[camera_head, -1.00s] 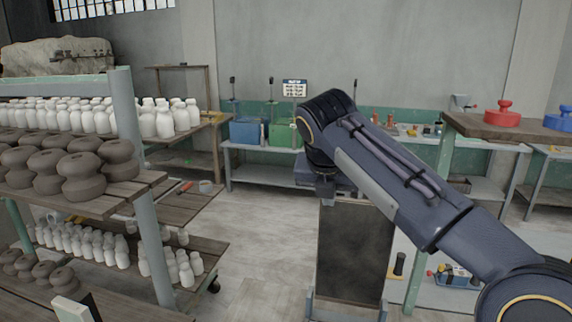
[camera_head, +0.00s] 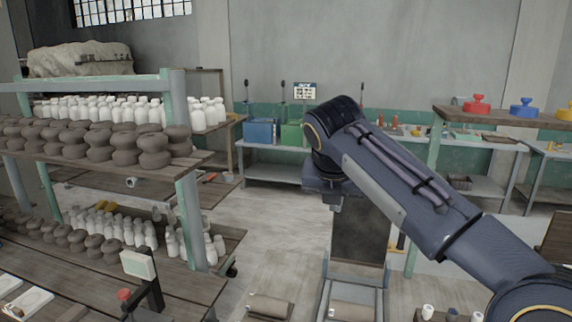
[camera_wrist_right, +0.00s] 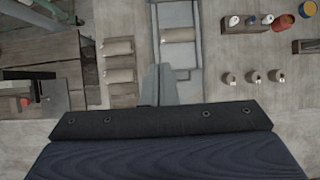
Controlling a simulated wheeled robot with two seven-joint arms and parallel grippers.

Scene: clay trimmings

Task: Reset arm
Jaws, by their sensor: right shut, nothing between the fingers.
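My right arm comes in from the right in the camera_head view, bent at the wrist, with the right gripper (camera_head: 336,203) pointing down. The gripper is shut and holds nothing. My left gripper is in neither view.
A shelf rack (camera_head: 188,215) with white bottles and dark clay pots stands at left. Clay rolls (camera_head: 268,305) lie on boards low in front. A workbench (camera_head: 500,117) with red, blue and yellow tools is at right. Pale floor (camera_head: 275,225) lies open between.

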